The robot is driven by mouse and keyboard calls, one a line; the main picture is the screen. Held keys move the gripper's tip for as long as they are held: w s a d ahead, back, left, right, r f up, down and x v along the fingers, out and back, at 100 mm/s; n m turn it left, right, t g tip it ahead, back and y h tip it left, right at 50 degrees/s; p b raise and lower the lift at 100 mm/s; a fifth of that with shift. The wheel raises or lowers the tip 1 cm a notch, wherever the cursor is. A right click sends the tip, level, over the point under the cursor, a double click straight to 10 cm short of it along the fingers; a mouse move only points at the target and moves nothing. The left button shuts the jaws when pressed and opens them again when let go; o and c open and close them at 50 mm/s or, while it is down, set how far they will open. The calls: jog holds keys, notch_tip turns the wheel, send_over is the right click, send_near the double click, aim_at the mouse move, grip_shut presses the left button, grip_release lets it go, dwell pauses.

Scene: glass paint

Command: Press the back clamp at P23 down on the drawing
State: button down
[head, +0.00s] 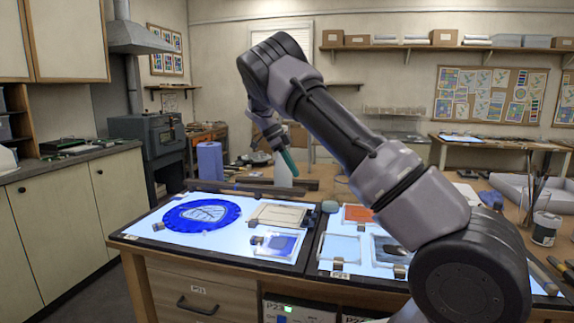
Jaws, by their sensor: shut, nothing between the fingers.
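My gripper (290,163), with narrow teal fingers, is shut and empty. It points down in the air near the back edge of the left light panel (190,243), above the table in the picture, apart from the things on it. A cream framed sheet (278,215) lies on the panel, with a small dark clamp (310,219) by its right end. Another small clamp (257,240) is at a framed blue piece (284,243). A P23 label (276,307) shows on a unit below the table. I cannot tell which clamp is the back one at P23, nor whether it is raised.
A round blue painted piece (203,213) lies on the left panel. The right light panel (335,274) carries several framed pieces, including an orange one (358,214). A blue paper roll (210,160) stands behind. My arm hides much of the right side.

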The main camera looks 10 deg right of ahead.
jog(key=shift+w+a+r, duration=0.2)
jog(key=shift+a+r, duration=0.25)
jog(key=shift+r, duration=0.05)
jog(key=shift+w+a+r, duration=0.2)
jog(key=shift+a+r, duration=0.25)
jog(key=s+d+r+n+t+y, duration=0.3)
jog(key=s+d+r+n+y, duration=0.45)
jog(key=s+d+r, duration=0.5)
jog(key=s+a+r+n+t, duration=0.1)
jog(key=s+n, duration=0.4)
jog(key=s, duration=0.7)
jog(key=s+a+r+n+t, duration=0.1)
jog(key=s+r+n+t, duration=0.2)
jog(key=s, duration=1)
jog(key=n+t, duration=0.2)
jog(key=n, duration=0.1)
jog(key=shift+a+t, duration=0.3)
jog(key=shift+a, duration=0.1)
